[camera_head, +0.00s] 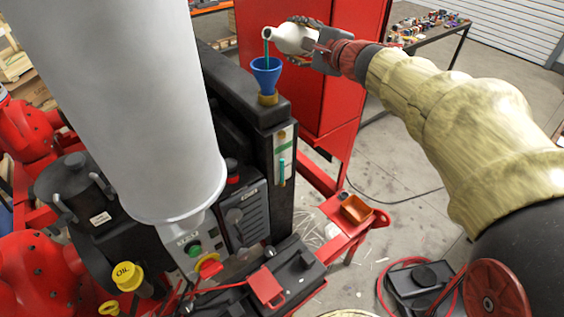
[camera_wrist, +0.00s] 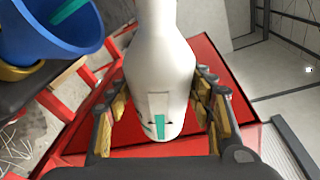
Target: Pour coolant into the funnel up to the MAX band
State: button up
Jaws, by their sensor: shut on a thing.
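A white bottle (camera_head: 292,38) is tipped nearly level, its mouth to the left above the blue funnel (camera_head: 266,72). A teal stream (camera_head: 268,52) runs from the mouth into the funnel. My gripper (camera_head: 308,40) is shut around the bottle's body. In the wrist view my gripper (camera_wrist: 160,105) has a finger on each side of the bottle (camera_wrist: 158,70), and the funnel (camera_wrist: 45,28) shows at upper left with teal in it. The funnel stands in a brass neck on the black tank (camera_head: 230,90). The sight gauge (camera_head: 283,150) shows a teal column (camera_head: 282,173), its top below a green band (camera_head: 283,146).
A red cabinet (camera_head: 325,90) stands close behind the bottle. A large pale grey cylinder (camera_head: 120,90) blocks much of the left. A red tray with an orange bin (camera_head: 355,208) sits below right. A cluttered table (camera_head: 430,30) is farther back. Floor at right is partly clear.

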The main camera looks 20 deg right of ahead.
jog(key=shift+d+r+n+t+b, duration=0.15)
jog(key=shift+r+n+t+b, duration=0.3)
jog(key=shift+b, duration=1.9)
dwell(1.3)
jog(key=shift+w+r+n+b, duration=0.1)
jog(key=shift+r+n+b, duration=0.15)
jog(key=shift+b, duration=1.5)
dwell(2.6)
